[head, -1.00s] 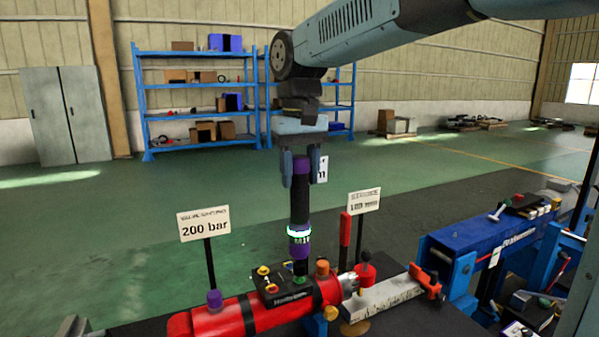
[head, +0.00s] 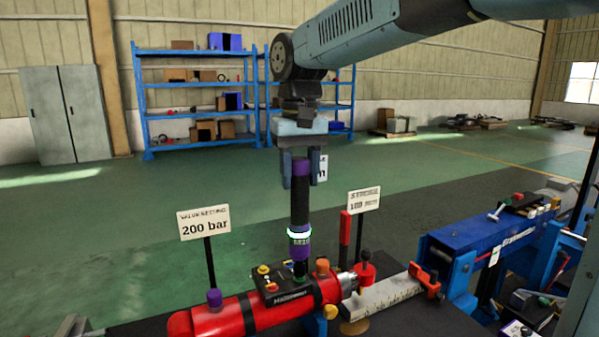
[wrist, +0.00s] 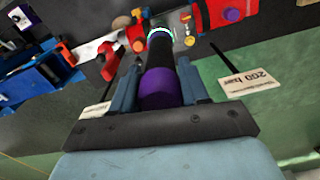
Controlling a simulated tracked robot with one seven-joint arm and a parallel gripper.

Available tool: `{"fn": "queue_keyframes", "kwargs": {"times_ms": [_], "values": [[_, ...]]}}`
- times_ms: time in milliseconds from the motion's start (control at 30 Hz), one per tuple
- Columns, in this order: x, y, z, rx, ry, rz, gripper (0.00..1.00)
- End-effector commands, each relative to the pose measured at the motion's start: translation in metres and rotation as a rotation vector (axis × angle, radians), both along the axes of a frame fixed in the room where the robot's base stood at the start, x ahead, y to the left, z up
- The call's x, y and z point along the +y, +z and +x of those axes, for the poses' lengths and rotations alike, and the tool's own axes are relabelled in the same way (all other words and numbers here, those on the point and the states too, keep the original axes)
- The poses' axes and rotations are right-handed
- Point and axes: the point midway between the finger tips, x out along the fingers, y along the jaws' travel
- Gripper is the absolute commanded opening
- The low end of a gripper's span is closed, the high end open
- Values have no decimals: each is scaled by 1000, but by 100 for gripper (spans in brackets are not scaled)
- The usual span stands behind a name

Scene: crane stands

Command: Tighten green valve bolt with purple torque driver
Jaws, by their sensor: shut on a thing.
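The purple torque driver (head: 301,207) stands upright, with a black grip, a purple cap and a glowing white-green ring. My gripper (head: 301,172) is shut on its upper end from above. In the wrist view, the driver's purple cap (wrist: 161,90) sits between the fingers of my gripper (wrist: 170,88). The driver's black tip meets the green valve bolt (head: 300,281) on the black valve block (head: 283,293); the tip and the block hide most of the bolt. The block sits on a red cylinder (head: 210,319).
A "200 bar" sign (head: 205,224) stands left of the driver, and another sign (head: 364,200) stands right. A red lever (head: 345,228) and an orange cap (head: 322,266) are close by. A blue machine (head: 500,235) is at the right. Blue shelves (head: 190,85) stand far back.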

Motion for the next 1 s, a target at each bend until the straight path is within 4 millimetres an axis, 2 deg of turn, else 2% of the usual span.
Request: {"fn": "queue_keyframes", "kwargs": {"times_ms": [1000], "values": [[0,-11,0,-2,0,1,0]]}}
